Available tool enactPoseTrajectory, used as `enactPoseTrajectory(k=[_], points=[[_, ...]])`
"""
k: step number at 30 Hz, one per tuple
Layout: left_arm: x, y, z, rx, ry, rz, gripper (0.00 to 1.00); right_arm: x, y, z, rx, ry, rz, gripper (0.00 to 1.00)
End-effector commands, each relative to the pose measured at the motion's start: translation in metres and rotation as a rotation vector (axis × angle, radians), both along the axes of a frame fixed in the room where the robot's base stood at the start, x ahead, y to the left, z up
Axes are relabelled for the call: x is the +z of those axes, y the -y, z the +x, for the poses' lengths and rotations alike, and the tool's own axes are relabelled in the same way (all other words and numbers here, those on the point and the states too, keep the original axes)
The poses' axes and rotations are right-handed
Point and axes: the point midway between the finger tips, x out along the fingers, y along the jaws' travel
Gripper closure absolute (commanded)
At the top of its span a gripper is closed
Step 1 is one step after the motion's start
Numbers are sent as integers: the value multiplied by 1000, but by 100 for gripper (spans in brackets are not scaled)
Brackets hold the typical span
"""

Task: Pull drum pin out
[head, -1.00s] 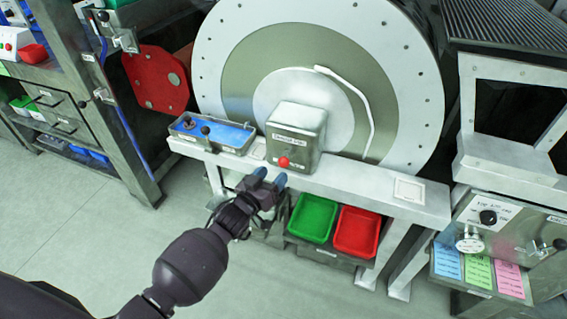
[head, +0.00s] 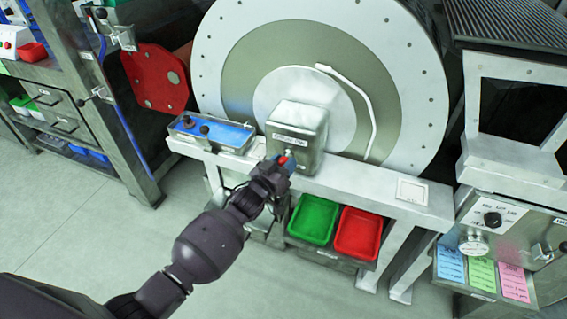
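A red knob (head: 282,160), which looks like the drum pin, sticks out of the front of a grey metal box (head: 299,122). The box has a label and stands on the white ledge in front of the large round drum (head: 240,50). My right gripper is not in view.
A blue panel with black knobs (head: 228,134) sits left of the box on the white ledge (head: 350,185). A green tray (head: 313,219) and a red tray (head: 357,233) stand below. A bent white bar (head: 371,115) crosses the drum face. Floor is clear at lower left.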

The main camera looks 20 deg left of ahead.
Motion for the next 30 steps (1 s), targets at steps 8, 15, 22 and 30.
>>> enactPoseTrajectory(k=[8,15,22,30], points=[[0,0,0,0,0,0,100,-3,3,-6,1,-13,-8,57],[4,-1,-13,0,4,1,100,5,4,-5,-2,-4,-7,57],[3,-2,-36,0,2,1,100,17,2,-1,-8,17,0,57],[-1,-1,-40,-1,0,0,100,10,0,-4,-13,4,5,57]])
